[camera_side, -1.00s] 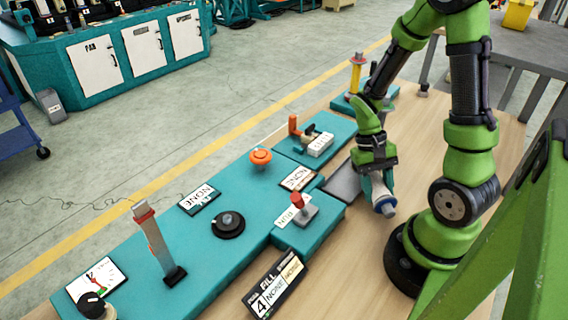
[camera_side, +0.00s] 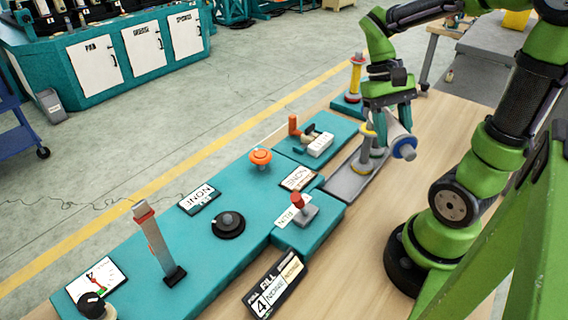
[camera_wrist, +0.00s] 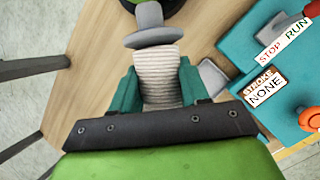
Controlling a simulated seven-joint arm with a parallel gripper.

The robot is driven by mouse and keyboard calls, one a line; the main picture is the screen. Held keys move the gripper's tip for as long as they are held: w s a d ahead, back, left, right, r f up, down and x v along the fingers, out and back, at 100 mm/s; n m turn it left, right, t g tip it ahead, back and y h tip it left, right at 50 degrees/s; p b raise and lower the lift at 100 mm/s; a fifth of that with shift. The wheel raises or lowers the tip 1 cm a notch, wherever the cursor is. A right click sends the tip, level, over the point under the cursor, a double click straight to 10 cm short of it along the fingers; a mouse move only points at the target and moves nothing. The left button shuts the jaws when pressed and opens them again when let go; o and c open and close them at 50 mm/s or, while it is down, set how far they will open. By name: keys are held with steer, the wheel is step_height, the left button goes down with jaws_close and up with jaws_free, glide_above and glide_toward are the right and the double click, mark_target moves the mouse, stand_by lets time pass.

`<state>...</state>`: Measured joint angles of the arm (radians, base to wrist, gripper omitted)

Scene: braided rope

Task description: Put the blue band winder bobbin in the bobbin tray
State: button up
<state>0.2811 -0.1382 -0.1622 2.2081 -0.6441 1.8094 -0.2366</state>
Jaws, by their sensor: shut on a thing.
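My gripper (camera_side: 392,118) is shut on the blue band winder bobbin (camera_side: 396,130), a pale wound spool with a blue end at lower right. It is held tilted, in the air above the table. In the wrist view, the bobbin's pale windings (camera_wrist: 158,75) sit between my two fingers (camera_wrist: 160,92), with a grey flange at the far end; no blue shows there. The grey bobbin tray (camera_side: 345,184) lies on the table below and left of my gripper. A grey bobbin with a yellow band (camera_side: 367,131) stands at the tray's back part, partly hidden behind the held bobbin.
Teal machine blocks (camera_side: 240,195) with a red-knobbed lever (camera_side: 298,201), an orange button (camera_side: 261,156) and label plates run along the tray's left. A yellow spool (camera_side: 355,80) stands on a teal block behind. Bare wooden table (camera_side: 440,125) lies to the right.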

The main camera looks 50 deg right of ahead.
steer(key=shift+n+h, duration=0.4)
steer(key=shift+n, duration=0.4)
steer(key=w, duration=0.1)
steer(key=w+r, duration=0.1)
steer(key=w+d+r, duration=0.1)
steer(key=w, duration=0.1)
steer(key=w+a+f+n+h, duration=0.1)
steer(key=w+a+n+h, duration=0.1)
steer(key=w+a+n, duration=0.45)
steer(key=w+a+f+n+h, duration=0.1)
steer(key=w+a, duration=0.3)
steer(key=w, duration=0.6)
steer(key=s+d+f+m+y, duration=0.1)
steer(key=s+d+f+m, duration=0.2)
steer(key=s, duration=0.4)
steer(key=s+d+f+m+y, duration=0.2)
steer(key=s+d+f+m, duration=0.15)
steer(key=s, duration=0.35)
steer(key=s+d+f+m+y, duration=0.1)
steer(key=s+d+f+m, duration=0.2)
steer(key=s, duration=0.4)
steer(key=shift+w+a+f, duration=0.1)
steer(key=shift+w+f, duration=0.05)
steer(key=shift+f, duration=1.9)
steer(key=shift+w+a+f, duration=0.1)
steer(key=shift+f, duration=1.95)
steer(key=shift+f, duration=0.15)
